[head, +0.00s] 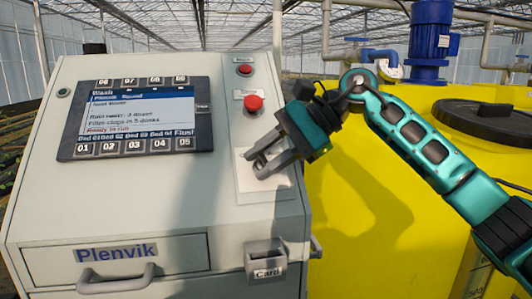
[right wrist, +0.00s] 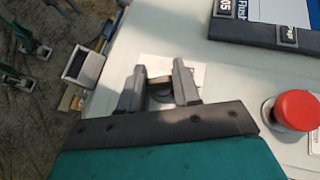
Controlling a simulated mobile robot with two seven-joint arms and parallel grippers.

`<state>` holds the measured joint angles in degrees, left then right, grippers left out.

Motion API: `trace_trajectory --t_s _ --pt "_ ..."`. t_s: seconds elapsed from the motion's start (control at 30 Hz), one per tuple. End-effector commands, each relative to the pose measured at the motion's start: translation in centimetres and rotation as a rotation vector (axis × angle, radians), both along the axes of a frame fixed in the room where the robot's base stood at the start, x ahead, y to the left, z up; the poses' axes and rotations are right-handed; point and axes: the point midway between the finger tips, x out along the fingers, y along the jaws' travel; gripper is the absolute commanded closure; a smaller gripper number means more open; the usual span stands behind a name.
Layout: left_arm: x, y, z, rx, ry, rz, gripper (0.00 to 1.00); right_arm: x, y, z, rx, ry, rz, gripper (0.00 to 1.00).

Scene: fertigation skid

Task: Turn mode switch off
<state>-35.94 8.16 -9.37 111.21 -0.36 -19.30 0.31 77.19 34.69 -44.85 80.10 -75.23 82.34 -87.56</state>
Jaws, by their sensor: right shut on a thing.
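My right gripper (head: 256,166) reaches in from the right over the sloped top of the grey console. Its jaws are closed around the mode switch, a small dark knob (right wrist: 160,82) that shows between the two fingers in the right wrist view. In the head view the fingers mostly hide the knob, and I cannot read its position. The knob sits on a pale rectangular plate (head: 283,184), below the red mushroom button (head: 253,103). My left gripper is not in view.
The console's display (head: 135,112) is left of the switch, with keys above and below. A small red button (head: 244,69) is at the top. A "Card" box (head: 265,272) and a drawer handle (head: 116,280) are on the front. A yellow tank (head: 360,225) stands close at the right.

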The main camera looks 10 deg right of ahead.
Motion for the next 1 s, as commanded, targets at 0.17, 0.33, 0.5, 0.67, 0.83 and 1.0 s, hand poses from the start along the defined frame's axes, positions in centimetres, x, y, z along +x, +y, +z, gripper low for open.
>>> trace_trajectory --t_s 0.17,0.33,0.5,0.67,0.83,1.0 --pt "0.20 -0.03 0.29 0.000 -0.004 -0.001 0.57 0.03 0.26 0.33 -0.101 -0.005 0.117 0.98" --pt "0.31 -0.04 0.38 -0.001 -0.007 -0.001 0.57 0.04 0.25 0.21 -0.182 -0.005 0.206 0.98" --pt "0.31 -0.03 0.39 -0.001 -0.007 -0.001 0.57 0.04 0.23 0.12 -0.242 -0.004 0.271 0.98" --pt "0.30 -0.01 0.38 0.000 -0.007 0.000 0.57 0.01 0.22 0.03 -0.277 -0.003 0.309 0.98" --pt "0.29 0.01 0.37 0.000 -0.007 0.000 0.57 0.01 0.23 -0.06 -0.293 -0.002 0.328 0.98" --pt "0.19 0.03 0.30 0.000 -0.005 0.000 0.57 -0.01 0.22 -0.14 -0.298 -0.001 0.332 0.98"
